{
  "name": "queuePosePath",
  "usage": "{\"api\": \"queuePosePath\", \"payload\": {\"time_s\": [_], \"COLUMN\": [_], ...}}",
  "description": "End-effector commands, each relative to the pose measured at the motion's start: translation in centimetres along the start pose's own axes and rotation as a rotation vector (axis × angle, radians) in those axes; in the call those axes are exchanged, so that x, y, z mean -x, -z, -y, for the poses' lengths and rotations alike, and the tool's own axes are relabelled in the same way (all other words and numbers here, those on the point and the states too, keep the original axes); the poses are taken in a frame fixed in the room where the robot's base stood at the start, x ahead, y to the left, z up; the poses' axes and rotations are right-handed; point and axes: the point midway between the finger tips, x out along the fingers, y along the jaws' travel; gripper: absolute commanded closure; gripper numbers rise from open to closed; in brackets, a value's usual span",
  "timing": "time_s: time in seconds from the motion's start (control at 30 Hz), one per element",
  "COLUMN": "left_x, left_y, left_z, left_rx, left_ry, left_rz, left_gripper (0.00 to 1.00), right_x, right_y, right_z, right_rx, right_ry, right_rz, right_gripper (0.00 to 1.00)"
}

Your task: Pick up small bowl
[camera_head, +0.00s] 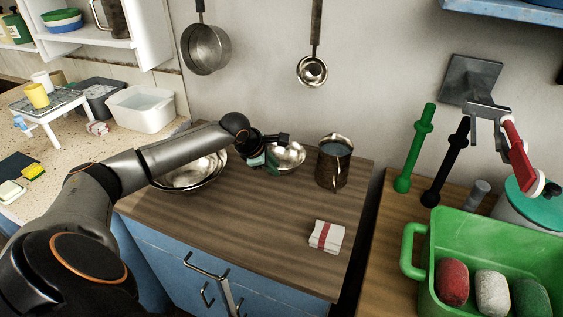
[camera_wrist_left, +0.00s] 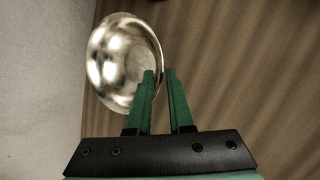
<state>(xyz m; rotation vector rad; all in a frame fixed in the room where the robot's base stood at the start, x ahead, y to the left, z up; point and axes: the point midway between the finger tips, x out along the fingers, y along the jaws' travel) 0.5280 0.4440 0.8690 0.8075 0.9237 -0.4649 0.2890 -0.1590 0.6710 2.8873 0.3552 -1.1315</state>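The small bowl (camera_head: 290,155) is a shiny metal bowl on the wooden counter close to the wall. It also shows in the left wrist view (camera_wrist_left: 118,62), left of centre. My left gripper (camera_head: 273,160) reaches in from the left and is at the bowl's near left side, covering part of it. In the wrist view, its green fingers (camera_wrist_left: 160,74) are a little apart, one over the bowl and the other just outside the rim. Whether they touch the rim cannot be told. My right gripper is not in view.
A larger metal bowl (camera_head: 193,171) stands left of the small bowl, partly behind my left arm. A metal jug (camera_head: 333,163) stands to its right. A white and red packet (camera_head: 327,237) lies nearer the front. The counter's middle (camera_head: 245,220) is clear.

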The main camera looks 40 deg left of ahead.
Motion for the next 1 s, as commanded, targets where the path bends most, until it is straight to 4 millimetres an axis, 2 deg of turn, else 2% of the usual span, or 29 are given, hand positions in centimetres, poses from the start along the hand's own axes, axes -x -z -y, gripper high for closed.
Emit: {"api": "queuePosePath", "payload": {"time_s": [0.13,0.3,0.53,0.7,1.0], "left_x": [-2.4,-3.6,-3.7,-3.6,-3.6], "left_y": [-0.4,-0.4,-0.4,-0.3,-0.3], "left_z": [0.0,0.0,0.0,0.0,0.0], "left_rx": [0.002,0.0,-0.001,-0.001,-0.001], "left_ry": [0.002,0.0,0.0,0.001,0.001], "left_rz": [0.001,0.001,0.0,0.0,0.0], "left_gripper": [0.81,0.81,0.82,1.0,1.0], "right_x": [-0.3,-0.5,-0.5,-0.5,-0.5], "right_y": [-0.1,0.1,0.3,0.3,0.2], "right_z": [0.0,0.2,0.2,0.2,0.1], "right_rx": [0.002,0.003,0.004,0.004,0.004], "right_ry": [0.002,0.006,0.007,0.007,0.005], "right_rz": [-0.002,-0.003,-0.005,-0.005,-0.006], "right_gripper": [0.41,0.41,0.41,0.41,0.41]}}
